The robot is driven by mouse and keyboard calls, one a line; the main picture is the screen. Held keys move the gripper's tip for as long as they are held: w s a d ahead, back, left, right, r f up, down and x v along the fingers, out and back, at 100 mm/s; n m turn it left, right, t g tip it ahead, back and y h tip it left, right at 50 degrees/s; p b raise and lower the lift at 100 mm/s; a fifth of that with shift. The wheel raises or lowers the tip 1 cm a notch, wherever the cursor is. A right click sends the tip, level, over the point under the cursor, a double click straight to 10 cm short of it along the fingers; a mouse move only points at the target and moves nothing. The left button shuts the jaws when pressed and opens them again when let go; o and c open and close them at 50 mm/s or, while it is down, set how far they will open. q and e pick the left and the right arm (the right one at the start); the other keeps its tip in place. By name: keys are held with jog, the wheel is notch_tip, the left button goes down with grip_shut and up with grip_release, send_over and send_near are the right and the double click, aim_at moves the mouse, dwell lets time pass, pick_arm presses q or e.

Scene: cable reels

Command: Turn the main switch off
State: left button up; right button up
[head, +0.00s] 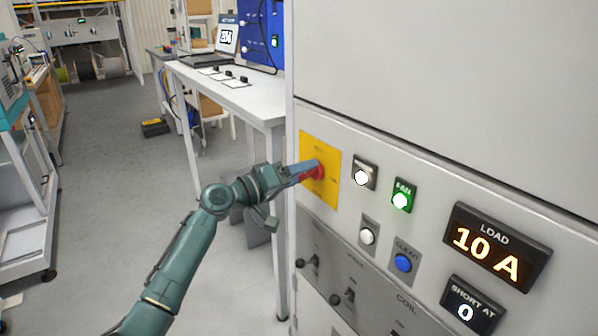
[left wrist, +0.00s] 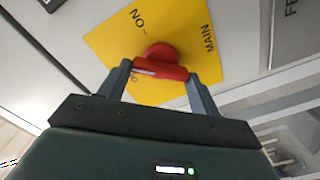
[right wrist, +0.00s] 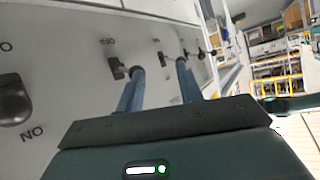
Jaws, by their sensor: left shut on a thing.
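The main switch is a red rotary handle (left wrist: 160,68) on a yellow plate (left wrist: 110,42) marked MAIN. In the head view the plate (head: 308,145) is at the left edge of the grey panel, with the red handle (head: 319,173) partly covered by my gripper. My left gripper (head: 318,170) is shut on the handle, one finger at each end in the left wrist view. A white mark shows on the handle's left part, by partly hidden lettering; "NO" stands above it. My right gripper (right wrist: 158,68) is open beside the panel, its fingers apart.
The LOAD display (head: 495,248) reads 10 A. Black toggles (head: 350,297) sit below.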

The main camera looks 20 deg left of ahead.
pick_arm(q)
jog(key=n+p, duration=0.3)
jog(key=n, duration=0.4)
jog(key=shift+f+n, duration=0.15)
jog(key=shift+n, duration=0.25)
pick_arm(e)
jog(key=shift+s+d+r+n+g, duration=0.1)
jog(key=shift+r+n+g, duration=0.1)
jog(key=shift+r, duration=0.25)
jog(key=shift+s+d+r+n+g, duration=0.1)
jog(key=shift+r+n, duration=0.1)
jog(key=shift+r, duration=0.2)
jog(key=shift+f, duration=0.15)
pick_arm(q)
jog(key=o, duration=1)
pick_arm(e)
jog(key=shift+w+r, duration=0.1)
jog(key=shift+r, duration=0.1)
pick_arm(q)
jog(key=shift+a, duration=0.1)
